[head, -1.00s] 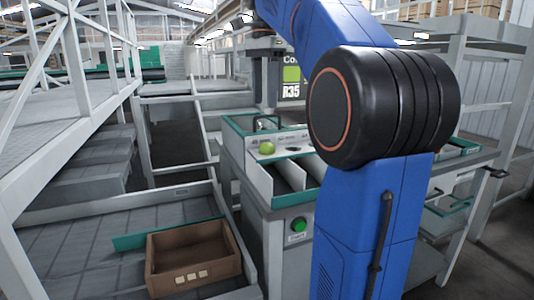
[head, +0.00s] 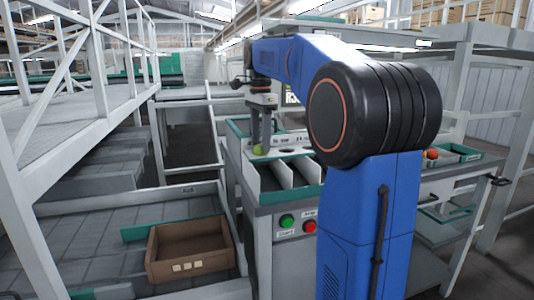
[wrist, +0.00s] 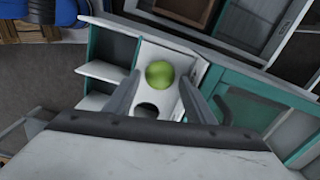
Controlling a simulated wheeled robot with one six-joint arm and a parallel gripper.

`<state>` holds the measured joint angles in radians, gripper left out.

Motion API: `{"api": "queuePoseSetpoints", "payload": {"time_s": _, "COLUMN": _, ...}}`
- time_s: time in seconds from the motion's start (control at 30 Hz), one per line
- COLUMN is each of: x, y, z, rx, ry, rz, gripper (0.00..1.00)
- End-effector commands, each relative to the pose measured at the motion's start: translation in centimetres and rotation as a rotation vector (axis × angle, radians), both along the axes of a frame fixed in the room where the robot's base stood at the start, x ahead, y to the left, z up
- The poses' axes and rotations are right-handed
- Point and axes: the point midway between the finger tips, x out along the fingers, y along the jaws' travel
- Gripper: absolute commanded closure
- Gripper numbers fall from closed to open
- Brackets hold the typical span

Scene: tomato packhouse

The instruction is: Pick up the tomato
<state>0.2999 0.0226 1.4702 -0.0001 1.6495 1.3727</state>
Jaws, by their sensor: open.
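A green tomato (wrist: 159,74) rests on the white top of a sorting unit, beside a dark round hole (wrist: 147,110). In the head view the tomato (head: 258,149) shows just below my gripper (head: 262,142), partly covered by the fingers. In the wrist view my gripper (wrist: 160,92) is open, with one finger on each side of the tomato. I see gaps between the fingers and the tomato in that view. Whether the fingers touch it cannot be told in the head view.
White dividers (head: 284,176) form compartments in front of the tomato. A brown box (head: 190,252) sits at lower left. Green and red buttons (head: 287,221) are on the unit's front. An orange-red round object (head: 432,154) is at right, near a green-rimmed tray (head: 462,152).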

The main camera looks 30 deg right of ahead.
Motion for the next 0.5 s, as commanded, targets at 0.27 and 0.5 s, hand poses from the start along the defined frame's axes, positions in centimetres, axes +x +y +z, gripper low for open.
{"api": "queuePoseSetpoints", "payload": {"time_s": 0.27, "x": 0.65, "y": 0.18, "z": -1.1, "rx": 0.0, "ry": -0.001, "rz": -0.003, "gripper": 0.51}}
{"api": "queuePoseSetpoints", "payload": {"time_s": 0.5, "x": 0.63, "y": 0.18, "z": -1.07, "rx": 0.0, "ry": -0.001, "rz": -0.002, "gripper": 0.71}}
